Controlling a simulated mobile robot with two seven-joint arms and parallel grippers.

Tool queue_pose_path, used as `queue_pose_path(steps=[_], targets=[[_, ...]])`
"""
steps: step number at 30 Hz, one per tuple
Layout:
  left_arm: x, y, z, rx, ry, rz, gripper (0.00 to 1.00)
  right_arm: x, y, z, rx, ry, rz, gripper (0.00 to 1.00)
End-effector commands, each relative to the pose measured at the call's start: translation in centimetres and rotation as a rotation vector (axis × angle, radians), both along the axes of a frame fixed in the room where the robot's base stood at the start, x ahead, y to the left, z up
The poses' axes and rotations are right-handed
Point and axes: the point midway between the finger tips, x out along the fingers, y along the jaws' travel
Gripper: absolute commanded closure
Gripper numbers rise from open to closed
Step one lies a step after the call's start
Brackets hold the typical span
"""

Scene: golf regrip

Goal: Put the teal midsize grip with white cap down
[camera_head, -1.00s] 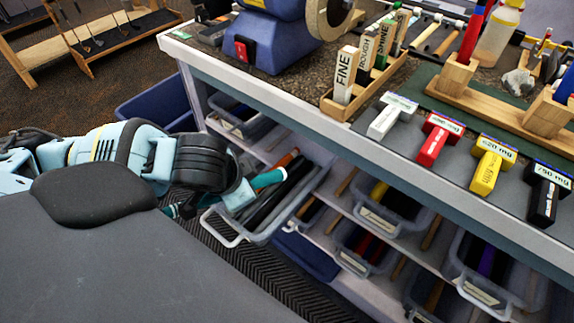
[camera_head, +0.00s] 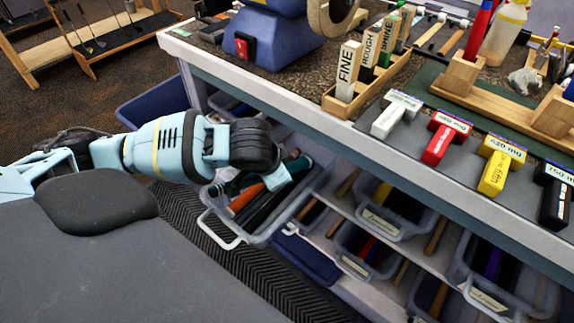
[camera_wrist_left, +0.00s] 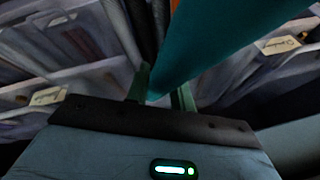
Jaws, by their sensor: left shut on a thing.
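The teal grip (camera_wrist_left: 215,45) runs large and close across the left wrist view, between the green fingers of my left gripper (camera_wrist_left: 163,92). My left gripper is shut on it. In the head view, my left arm reaches over a grey pull-out bin (camera_head: 283,232) on the shelf below the bench. A short piece of the teal grip (camera_head: 298,165) shows beside my wrist there, and my arm hides much of the rest. The white cap cannot be made out. The bin holds black grips (camera_head: 268,206) and an orange grip (camera_head: 245,198). My right gripper is not in view.
Other bins (camera_head: 375,220) with grips stand on the shelves to the right. The bench edge (camera_head: 350,147) overhangs them. On the bench stand marked blocks (camera_head: 348,72) and colored hammer-shaped pieces (camera_head: 440,137). A blue bin (camera_head: 155,100) stands behind my arm.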

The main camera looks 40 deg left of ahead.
Motion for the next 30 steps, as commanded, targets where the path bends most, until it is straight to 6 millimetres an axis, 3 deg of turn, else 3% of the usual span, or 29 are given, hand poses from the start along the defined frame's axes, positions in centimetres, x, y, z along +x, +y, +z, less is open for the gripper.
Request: queue_pose_path(steps=[8, 12, 30], targets=[[3.6, -0.3, 0.1, -0.001, -0.002, 0.002, 1.00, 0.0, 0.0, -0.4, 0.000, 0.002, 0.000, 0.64], [3.4, -0.2, -1.1, 0.002, -0.001, 0.000, 1.00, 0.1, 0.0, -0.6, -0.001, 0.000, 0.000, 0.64], [3.3, -0.3, -1.9, 0.000, -0.002, -0.001, 1.00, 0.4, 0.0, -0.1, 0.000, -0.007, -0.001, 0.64]])
